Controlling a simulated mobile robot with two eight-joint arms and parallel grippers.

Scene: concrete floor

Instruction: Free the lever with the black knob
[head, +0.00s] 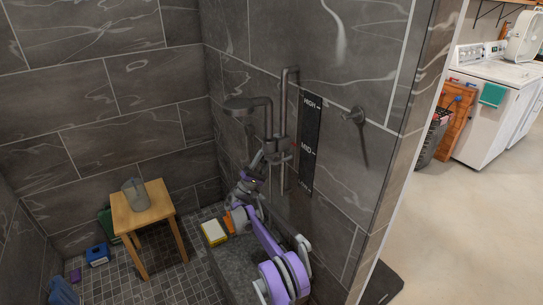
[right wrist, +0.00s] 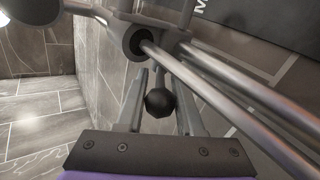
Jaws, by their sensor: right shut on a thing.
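A black ball knob (right wrist: 160,102) shows in the right wrist view between my right gripper's two grey fingers (right wrist: 162,98), below a metal slider bracket. My right gripper is shut on the knob. In the head view my right gripper (head: 259,160) is at the slider bracket (head: 278,148) on the shower rail (head: 285,110); the knob is too small to make out there. A shower head (head: 246,104) hangs on the bracket's left side. My left gripper is not in view.
A dark panel (head: 311,145) marked HIGH and MID is on the wall right of the rail. A wall handle (head: 356,118) is further right. A wooden stool (head: 150,210) bearing a grey pitcher (head: 135,195) stands left. A yellow-and-white block (head: 214,233) lies beside my arm.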

